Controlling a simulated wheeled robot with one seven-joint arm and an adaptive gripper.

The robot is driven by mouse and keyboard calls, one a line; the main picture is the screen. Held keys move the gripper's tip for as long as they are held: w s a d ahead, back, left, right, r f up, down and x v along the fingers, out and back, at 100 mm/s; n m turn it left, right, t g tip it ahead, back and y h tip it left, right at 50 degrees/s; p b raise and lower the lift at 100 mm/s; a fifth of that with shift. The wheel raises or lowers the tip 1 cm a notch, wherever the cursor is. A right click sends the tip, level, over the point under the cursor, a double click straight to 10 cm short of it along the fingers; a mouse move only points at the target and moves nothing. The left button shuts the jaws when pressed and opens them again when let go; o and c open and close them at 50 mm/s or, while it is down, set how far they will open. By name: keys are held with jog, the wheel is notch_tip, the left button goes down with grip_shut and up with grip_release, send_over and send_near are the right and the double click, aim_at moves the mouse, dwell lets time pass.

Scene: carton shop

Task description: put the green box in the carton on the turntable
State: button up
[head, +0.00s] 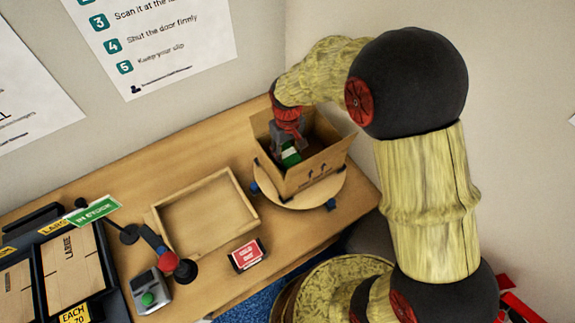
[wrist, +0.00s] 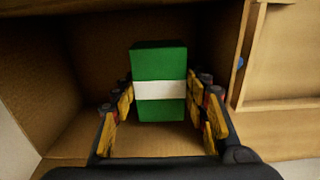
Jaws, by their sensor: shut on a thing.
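The green box (wrist: 160,62) with a white band is between the two fingers of my gripper (wrist: 165,108) in the wrist view. My gripper is shut on it. In the head view the green box (head: 290,156) shows low inside the open carton (head: 318,172), under my gripper (head: 291,148). The carton stands on the round wooden turntable (head: 328,192) at the right end of the table. Its brown walls (wrist: 40,80) surround the box in the wrist view. I cannot tell whether the box touches the carton floor.
An empty shallow wooden tray (head: 207,215) lies left of the turntable. A device with a green button (head: 150,295) and flat cartons (head: 75,265) are at the left. The wall is close behind.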

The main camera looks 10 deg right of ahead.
aim_at(288, 154)
jog(key=shift+f+b, duration=0.75)
jog(key=shift+f, duration=1.9)
jog(key=shift+f, duration=0.15)
jog(key=o, duration=1.2)
notch_tip(288, 154, up, 12)
jog(key=p, duration=0.3)
jog(key=shift+r+p, duration=0.25)
jog(key=shift+p, duration=0.15)
